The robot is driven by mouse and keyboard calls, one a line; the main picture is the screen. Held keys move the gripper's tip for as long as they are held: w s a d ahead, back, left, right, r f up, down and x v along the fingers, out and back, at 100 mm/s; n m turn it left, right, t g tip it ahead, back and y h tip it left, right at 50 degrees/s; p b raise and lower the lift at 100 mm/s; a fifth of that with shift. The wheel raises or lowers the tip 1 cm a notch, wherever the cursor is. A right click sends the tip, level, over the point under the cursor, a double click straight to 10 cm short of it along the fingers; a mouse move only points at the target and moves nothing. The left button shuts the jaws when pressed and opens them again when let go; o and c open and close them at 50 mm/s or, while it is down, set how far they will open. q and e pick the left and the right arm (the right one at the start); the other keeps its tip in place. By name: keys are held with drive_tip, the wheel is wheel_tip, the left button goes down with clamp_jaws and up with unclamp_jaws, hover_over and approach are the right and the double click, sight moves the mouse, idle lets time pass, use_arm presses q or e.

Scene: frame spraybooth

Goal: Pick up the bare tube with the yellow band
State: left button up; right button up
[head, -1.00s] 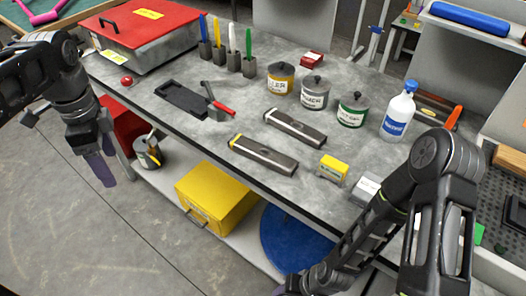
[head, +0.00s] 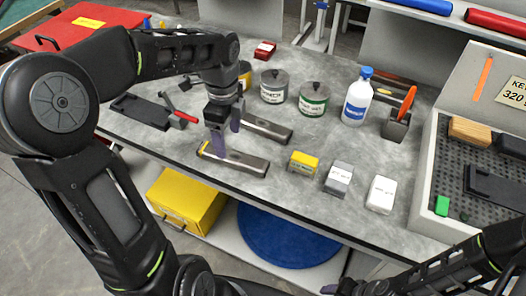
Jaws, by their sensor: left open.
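The bare tube with the yellow band (head: 243,163) is a grey bar lying on the workbench near its front edge, with the yellow band at its left end. A second grey tube (head: 266,128) lies behind it; its left end is hidden by my arm. My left gripper (head: 225,137) is open and points down over the banded tube's left half, its fingers covering part of it. I cannot tell whether they touch it. Nothing shows between the fingers. My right gripper (head: 338,288) is only partly visible at the bottom edge, below the bench; its jaw state is unclear.
The grey workbench (head: 300,210) holds a yellow box (head: 304,163), a grey box (head: 339,179) and a white box (head: 381,195) to the right. Lidded cans (head: 313,99) and a white bottle (head: 357,98) stand behind. A black tray (head: 141,111) lies left.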

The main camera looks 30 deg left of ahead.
sight(232, 155)
use_arm(q)
drive_tip(key=shift+w+d, duration=0.15)
drive_tip(key=shift+w, duration=0.25)
drive_tip(key=shift+f, duration=0.1)
drive_tip(key=shift+f, duration=1.25)
drive_tip(key=shift+s, duration=0.1)
wheel_tip(232, 155, down, 5)
drive_tip(key=shift+f+p, duration=0.1)
drive_tip(key=shift+p, duration=0.65)
drive_tip(key=shift+s, duration=0.1)
drive_tip(key=shift+c, duration=0.3)
clamp_jaws()
